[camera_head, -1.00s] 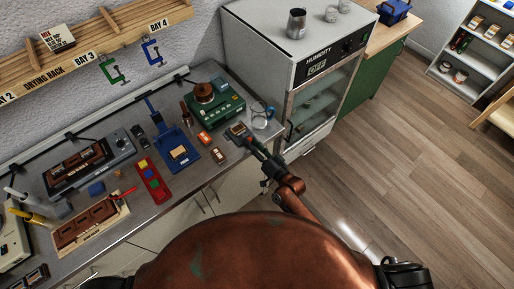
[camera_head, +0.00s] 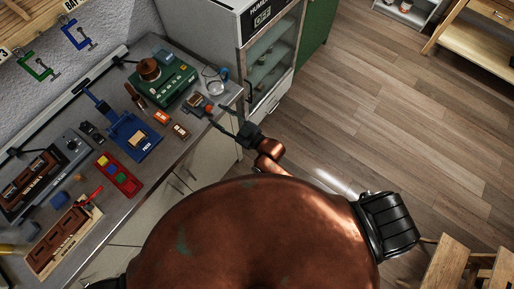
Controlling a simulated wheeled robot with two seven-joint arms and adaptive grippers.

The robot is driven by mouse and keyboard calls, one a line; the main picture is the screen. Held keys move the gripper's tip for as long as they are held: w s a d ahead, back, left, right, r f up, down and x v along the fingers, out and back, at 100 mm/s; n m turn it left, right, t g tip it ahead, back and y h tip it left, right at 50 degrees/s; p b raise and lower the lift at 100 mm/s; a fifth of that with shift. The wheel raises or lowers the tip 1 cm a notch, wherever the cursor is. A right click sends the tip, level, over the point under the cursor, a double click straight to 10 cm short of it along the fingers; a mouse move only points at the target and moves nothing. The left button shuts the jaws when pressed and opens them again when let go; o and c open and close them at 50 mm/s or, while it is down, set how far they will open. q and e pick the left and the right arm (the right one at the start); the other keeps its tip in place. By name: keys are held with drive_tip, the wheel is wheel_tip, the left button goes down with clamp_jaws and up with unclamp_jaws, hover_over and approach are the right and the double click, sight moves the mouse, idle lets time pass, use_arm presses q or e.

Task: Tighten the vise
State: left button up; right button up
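A small grey device with a wooden block in it, which looks like the vise (camera_head: 197,103), sits near the front edge of the bench, left of a glass mug. A small red part shows at its right side. My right gripper (camera_head: 215,114) is just right of and in front of it, at the bench edge. Its thin dark fingers look spread apart, with nothing seen between them. I cannot tell whether a finger touches the device. My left gripper is out of view.
A blue press (camera_head: 134,132), a green box with dials (camera_head: 165,84), small orange blocks (camera_head: 162,117) and a red tray (camera_head: 118,174) crowd the bench. The glass mug (camera_head: 216,78) stands close behind the gripper. A humidity cabinet (camera_head: 268,60) stands at the right.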

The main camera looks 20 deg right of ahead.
drive_tip(key=s+d+f+m+g+h+b, duration=0.1)
drive_tip(key=d+f, duration=0.3)
drive_tip(key=f, duration=0.5)
drive_tip(key=s+d+f+m+g+h, duration=0.1)
drive_tip(key=s+d+f+h, duration=0.1)
drive_tip(key=d+f, duration=0.3)
drive_tip(key=s+d+f+m+h+b, duration=0.1)
drive_tip(key=s+d+f+h, duration=0.1)
drive_tip(key=f, duration=1)
drive_tip(key=shift+s+d+f+g+b, duration=0.35)
drive_tip(key=shift+s+d, duration=0.4)
drive_tip(key=shift+d, duration=0.5)
